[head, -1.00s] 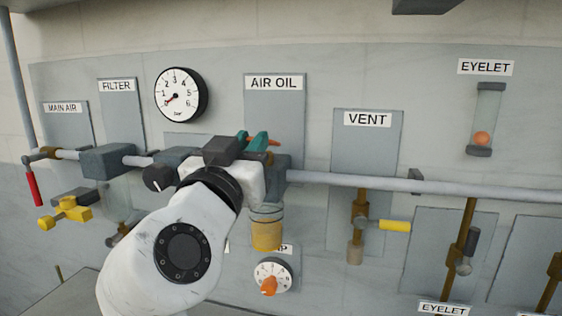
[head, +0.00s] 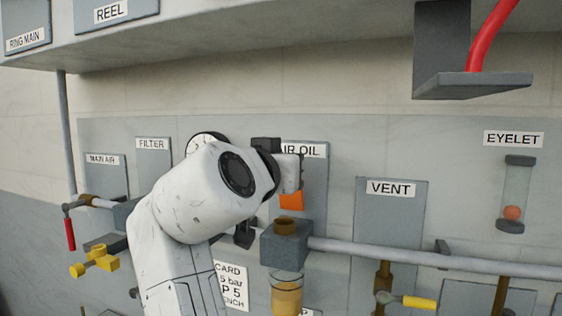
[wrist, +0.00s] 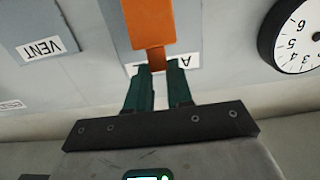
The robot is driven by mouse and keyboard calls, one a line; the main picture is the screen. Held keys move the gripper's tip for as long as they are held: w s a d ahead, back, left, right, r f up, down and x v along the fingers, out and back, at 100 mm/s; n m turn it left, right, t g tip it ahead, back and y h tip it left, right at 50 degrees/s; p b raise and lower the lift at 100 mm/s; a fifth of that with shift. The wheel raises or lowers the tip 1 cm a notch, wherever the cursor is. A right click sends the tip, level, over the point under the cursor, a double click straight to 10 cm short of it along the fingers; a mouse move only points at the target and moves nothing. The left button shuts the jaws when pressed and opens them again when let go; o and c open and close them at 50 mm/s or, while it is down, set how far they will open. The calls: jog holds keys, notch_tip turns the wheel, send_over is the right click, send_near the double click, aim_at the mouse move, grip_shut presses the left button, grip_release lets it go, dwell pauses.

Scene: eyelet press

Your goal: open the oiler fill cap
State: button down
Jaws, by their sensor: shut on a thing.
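The oiler (head: 286,249) is a grey block on the pipe below the AIR OIL sign, with a yellowish cup (head: 287,294) under it. A brown round neck (head: 285,226) stands bare on its top. The orange fill cap (head: 291,201) is apart from the neck, a little above it. In the wrist view, the cap (wrist: 150,25) shows as an orange block with a darker narrow part between the green fingers. My gripper (wrist: 157,72) is shut on that narrow part. In the head view, my wrist hides most of the fingers.
The grey pipe (head: 430,258) runs right past the VENT panel (head: 390,225) and its yellow-handled valve (head: 405,300). A gauge (head: 207,140) is mostly behind my arm. A grey bracket (head: 455,85) with a red hose (head: 488,35) hangs at the upper right.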

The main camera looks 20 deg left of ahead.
jog(key=shift+w+r+g+p, duration=0.75)
jog(key=shift+r+g+p, duration=0.15)
jog(key=shift+r+p, duration=0.2)
jog(key=shift+w+f+g+p, duration=0.15)
jog(key=shift+w+g+p, duration=0.35)
jog(key=shift+p, duration=0.15)
jog(key=c, duration=1.3)
grip_release()
jog(key=o, duration=0.3)
jog(key=shift+f, duration=0.35)
jog(key=b+v, duration=0.4)
jog(key=v, duration=0.6)
jog(key=shift+s+r, duration=0.3)
jog(key=shift+s, duration=0.05)
